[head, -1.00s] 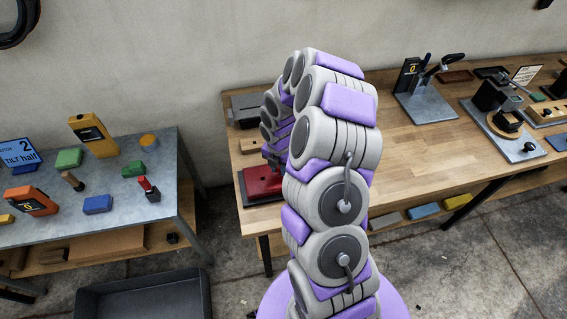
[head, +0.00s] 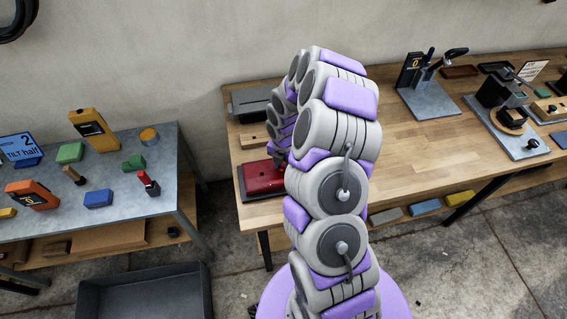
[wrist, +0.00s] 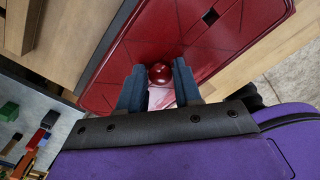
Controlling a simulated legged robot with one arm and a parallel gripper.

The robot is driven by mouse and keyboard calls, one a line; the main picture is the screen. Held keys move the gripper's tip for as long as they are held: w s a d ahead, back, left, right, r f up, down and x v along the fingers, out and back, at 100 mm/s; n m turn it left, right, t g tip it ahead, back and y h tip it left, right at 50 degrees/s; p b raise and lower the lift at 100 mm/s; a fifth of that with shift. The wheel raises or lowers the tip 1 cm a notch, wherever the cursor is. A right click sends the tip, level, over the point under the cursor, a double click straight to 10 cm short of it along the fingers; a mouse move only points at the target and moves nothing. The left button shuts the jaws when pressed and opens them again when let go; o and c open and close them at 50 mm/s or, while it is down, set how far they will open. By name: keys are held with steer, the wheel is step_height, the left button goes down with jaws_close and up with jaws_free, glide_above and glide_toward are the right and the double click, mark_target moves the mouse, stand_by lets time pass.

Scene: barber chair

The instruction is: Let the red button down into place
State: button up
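The red button (wrist: 160,73) shows in the wrist view as a glossy, round, dark red knob. It sits between the two fingertips of my gripper (wrist: 160,80), which appear to touch it on both sides. Behind it is a red panel (wrist: 125,62) with thin dark lines and a small dark square mark. I cannot tell whether the button touches the panel. In the head view the red unit (head: 262,180) lies on the left end of the wooden bench, and my gripper (head: 277,162) is low over it, partly hidden by my arm.
The wooden bench (head: 420,140) is bare in the middle, with metal fixtures (head: 430,100) further right. A grey table (head: 120,200) with several coloured blocks stands at the left. A gap separates the two. A dark bin (head: 145,300) is on the floor.

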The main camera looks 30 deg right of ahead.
steer(key=o, duration=0.4)
steer(key=shift+a, duration=0.1)
steer(key=shift+r, duration=0.1)
step_height(320, 180, up, 17)
steer(key=shift+w+r+p, duration=0.1)
steer(key=shift+p, duration=0.7)
